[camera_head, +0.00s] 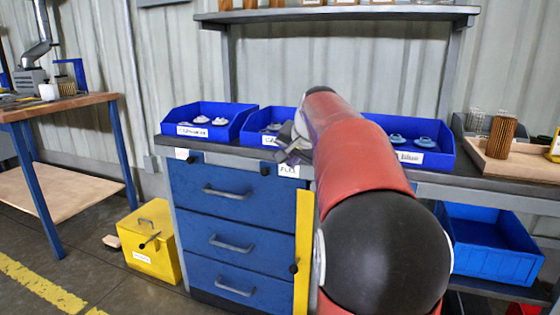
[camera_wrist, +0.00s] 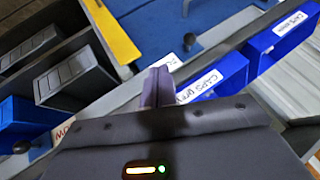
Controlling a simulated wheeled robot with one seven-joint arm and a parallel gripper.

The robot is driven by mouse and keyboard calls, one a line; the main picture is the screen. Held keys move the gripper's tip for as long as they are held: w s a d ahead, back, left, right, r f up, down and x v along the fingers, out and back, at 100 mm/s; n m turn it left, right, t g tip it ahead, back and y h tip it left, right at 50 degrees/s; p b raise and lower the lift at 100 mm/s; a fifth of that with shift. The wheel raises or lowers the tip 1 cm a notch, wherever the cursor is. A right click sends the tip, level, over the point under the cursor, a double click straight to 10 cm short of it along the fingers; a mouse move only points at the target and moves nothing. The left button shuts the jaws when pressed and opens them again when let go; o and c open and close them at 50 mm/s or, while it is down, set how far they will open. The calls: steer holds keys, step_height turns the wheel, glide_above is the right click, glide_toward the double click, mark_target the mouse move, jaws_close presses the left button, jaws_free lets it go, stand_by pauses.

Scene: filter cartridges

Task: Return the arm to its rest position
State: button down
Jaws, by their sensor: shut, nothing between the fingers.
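My gripper (camera_head: 290,146) is in front of the middle blue bin (camera_head: 262,141) on the workbench, at the end of my red and black arm. The arm rises from the lower right of the head view and hides part of the bins. In the wrist view my gripper (camera_wrist: 157,86) has its fingers together with nothing between them. The fingertips point toward a white label on the bench edge. A blue bin with a caps label (camera_wrist: 230,72) lies just right of them in that view.
A left blue bin (camera_head: 182,142) holds white caps, and a right blue bin (camera_head: 440,160) holds blue caps. A shelf (camera_head: 340,13) runs above. Blue drawers (camera_head: 215,225) are below. A yellow box (camera_head: 150,240) stands on the floor, with a wooden tray (camera_head: 520,170) at right.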

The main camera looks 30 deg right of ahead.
steer(key=s+a+f+n+y, duration=0.1)
steer(key=s+a+f+n, duration=0.1)
steer(key=s+a, duration=0.45)
steer(key=s+a+f+n, duration=0.2)
steer(key=s+a+n, duration=0.1)
steer(key=s+a, duration=0.4)
steer(key=s+a+f+n+g, duration=0.1)
steer(key=s+a+f+n, duration=0.1)
steer(key=s+a+f, duration=0.2)
steer(key=s+a+f+n+g, duration=0.1)
steer(key=s+a+f+n, duration=0.2)
steer(key=s+f, duration=0.4)
steer(key=s+a, duration=0.1)
steer(key=s, duration=0.3)
steer(key=shift+a+f+n+p, duration=0.3)
steer(key=shift+a+p, duration=0.05)
steer(key=shift+s, duration=0.1)
